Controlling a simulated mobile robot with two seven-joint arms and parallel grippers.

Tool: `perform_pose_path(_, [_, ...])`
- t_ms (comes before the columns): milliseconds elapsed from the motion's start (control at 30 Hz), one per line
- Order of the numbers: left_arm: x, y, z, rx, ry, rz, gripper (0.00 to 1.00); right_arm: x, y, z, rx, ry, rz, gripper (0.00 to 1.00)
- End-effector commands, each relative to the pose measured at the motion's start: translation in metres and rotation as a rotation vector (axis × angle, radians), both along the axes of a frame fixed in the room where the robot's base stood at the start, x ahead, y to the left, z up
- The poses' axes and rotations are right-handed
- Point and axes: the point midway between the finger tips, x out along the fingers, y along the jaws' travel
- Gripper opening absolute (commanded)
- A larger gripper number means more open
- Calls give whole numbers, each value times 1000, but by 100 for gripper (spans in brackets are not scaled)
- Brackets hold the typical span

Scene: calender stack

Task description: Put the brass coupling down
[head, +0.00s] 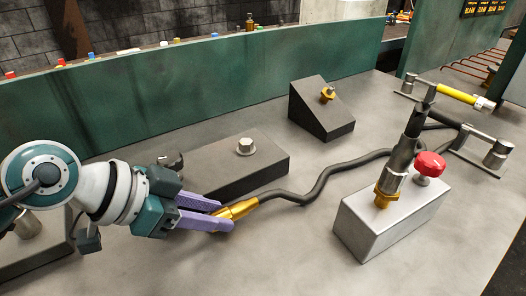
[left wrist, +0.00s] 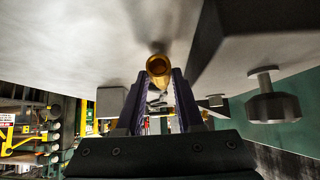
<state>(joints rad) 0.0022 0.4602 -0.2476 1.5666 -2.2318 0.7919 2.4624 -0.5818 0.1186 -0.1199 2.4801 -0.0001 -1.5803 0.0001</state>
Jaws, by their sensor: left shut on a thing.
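The brass coupling (head: 238,209) is a gold-coloured cylinder on the end of a dark hose (head: 318,184). My left gripper (head: 222,219), with purple fingers, is shut on the coupling, which sticks out past the fingertips. In the left wrist view the coupling (left wrist: 159,67) shows its open round end between the purple fingers (left wrist: 158,90). It is low over the grey bench; I cannot tell whether it touches the surface. The hose runs right from it, behind the metal block. My right gripper is not in view.
A dark block with a bolt (head: 220,172) lies just behind my left gripper. A wedge block (head: 322,112) stands farther back. A silver block (head: 388,222) with a brass fitting and red knob (head: 430,164) stands right. The front middle bench (head: 290,255) is clear.

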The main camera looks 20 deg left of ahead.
Motion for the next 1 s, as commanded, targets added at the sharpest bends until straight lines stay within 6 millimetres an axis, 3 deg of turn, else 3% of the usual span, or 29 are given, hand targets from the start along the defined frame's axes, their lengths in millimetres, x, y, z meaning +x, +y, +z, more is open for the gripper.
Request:
perform_pose_path(67, [1, 0, -8, 0, -2, 1, 0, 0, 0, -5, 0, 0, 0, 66])
perform_pose_path(433, [1, 0, -10, -1, -3, 1, 0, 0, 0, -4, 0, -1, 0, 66])
perform_pose_path(467, [0, 0, -10, -1, -2, 1, 37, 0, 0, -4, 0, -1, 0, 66])
perform_pose_path(567, [0, 0, -10, 0, -1, 1, 49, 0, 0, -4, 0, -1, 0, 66])
perform_pose_path(867, [0, 0, -7, 1, -2, -1, 49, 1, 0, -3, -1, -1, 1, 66])
perform_pose_path(1000, [-9, 8, 8, 1, 0, 1, 49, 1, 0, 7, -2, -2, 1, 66])
